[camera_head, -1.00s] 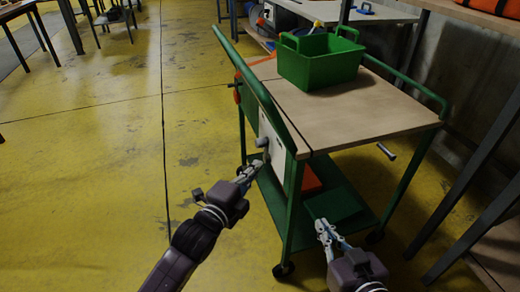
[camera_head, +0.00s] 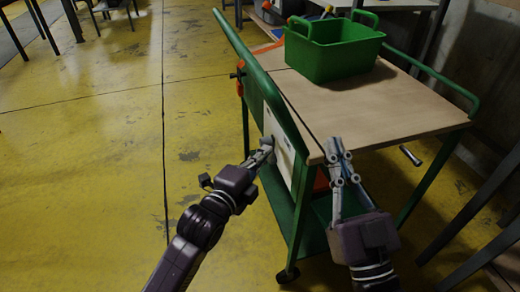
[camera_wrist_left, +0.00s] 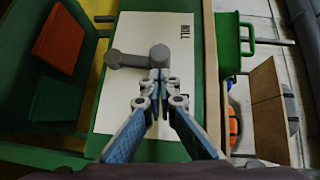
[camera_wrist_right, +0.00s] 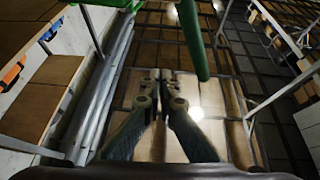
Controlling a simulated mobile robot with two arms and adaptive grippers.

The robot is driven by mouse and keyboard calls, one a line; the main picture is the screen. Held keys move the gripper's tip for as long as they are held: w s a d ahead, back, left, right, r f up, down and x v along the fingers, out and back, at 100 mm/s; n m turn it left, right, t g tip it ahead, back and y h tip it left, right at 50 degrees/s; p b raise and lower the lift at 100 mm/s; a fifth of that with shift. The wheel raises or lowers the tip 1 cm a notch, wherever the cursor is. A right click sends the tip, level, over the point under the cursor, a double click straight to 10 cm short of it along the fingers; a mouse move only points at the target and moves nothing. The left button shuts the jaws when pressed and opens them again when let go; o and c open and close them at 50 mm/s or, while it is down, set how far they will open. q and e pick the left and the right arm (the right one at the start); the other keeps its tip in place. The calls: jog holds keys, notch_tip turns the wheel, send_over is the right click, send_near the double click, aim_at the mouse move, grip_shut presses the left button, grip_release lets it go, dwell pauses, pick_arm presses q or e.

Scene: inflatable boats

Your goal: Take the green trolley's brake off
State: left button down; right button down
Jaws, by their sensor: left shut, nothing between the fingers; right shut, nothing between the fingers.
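The green trolley (camera_head: 375,103) stands in front of me, with a wooden top and a green end rail on the left. On its left end is a white plate (camera_wrist_left: 190,105) with a grey lever (camera_wrist_left: 130,60) ending in a round knob. A word on the plate looks like "ROLL". My left gripper (camera_head: 266,148) is shut and empty, its tips at or just short of the knob; contact is unclear. It partly hides the lever in the head view. My right gripper (camera_head: 336,147) is shut and empty, at the near edge of the wooden top.
A green bin (camera_head: 330,55) stands on the trolley's top. A grey handle (camera_head: 410,155) sticks out below the top on the right. An orange item (camera_wrist_left: 58,38) shows beside the plate. Dark table legs (camera_head: 470,215) stand close on the right. The yellow floor (camera_head: 90,190) on the left is clear.

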jog(key=shift+s+a+r+t, duration=0.1)
jog(key=shift+r+t, duration=0.3)
jog(key=shift+r, duration=0.3)
jog(key=shift+f, duration=0.1)
